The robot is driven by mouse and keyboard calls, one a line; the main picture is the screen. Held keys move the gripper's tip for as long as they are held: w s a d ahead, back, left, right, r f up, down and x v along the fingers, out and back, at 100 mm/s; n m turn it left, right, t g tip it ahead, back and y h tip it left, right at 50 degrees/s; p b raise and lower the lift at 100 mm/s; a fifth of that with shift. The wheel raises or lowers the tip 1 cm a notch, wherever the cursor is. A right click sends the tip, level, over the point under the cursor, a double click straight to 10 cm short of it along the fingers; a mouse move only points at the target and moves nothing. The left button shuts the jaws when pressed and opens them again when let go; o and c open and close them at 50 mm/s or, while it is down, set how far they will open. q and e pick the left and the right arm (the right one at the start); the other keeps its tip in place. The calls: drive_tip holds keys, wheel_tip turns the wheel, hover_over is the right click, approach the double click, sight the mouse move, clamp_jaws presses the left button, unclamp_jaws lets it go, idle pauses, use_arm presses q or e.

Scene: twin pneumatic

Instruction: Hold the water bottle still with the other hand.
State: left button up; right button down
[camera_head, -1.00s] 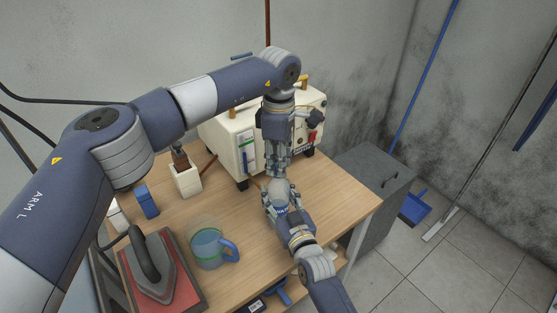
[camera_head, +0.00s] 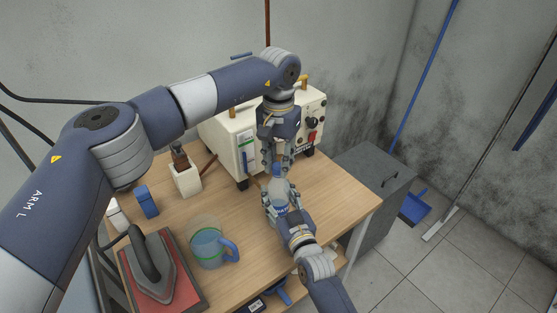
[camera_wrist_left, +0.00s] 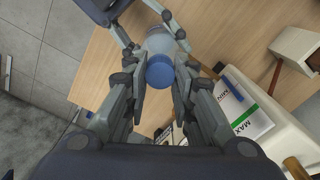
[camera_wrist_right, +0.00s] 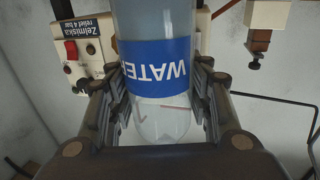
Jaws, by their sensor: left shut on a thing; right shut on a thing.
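The water bottle (camera_head: 280,188) is clear, with a blue cap (camera_wrist_left: 160,72) and a blue label reading WATER (camera_wrist_right: 155,63).
A cream-coloured device (camera_head: 232,133) stands just behind the bottle. A blue-handled jug (camera_head: 208,246) and an iron (camera_head: 150,269) on a red mat are to the left. A white holder (camera_head: 186,180) is at the back left. The table's right edge is clear.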

use_arm(q)
drive_tip(key=shift+m, duration=0.7)
drive_tip(key=shift+r, duration=0.1)
drive_tip(key=o, duration=0.7)
drive_tip(key=shift+r, duration=2.2)
drive_tip(key=shift+c, duration=0.4)
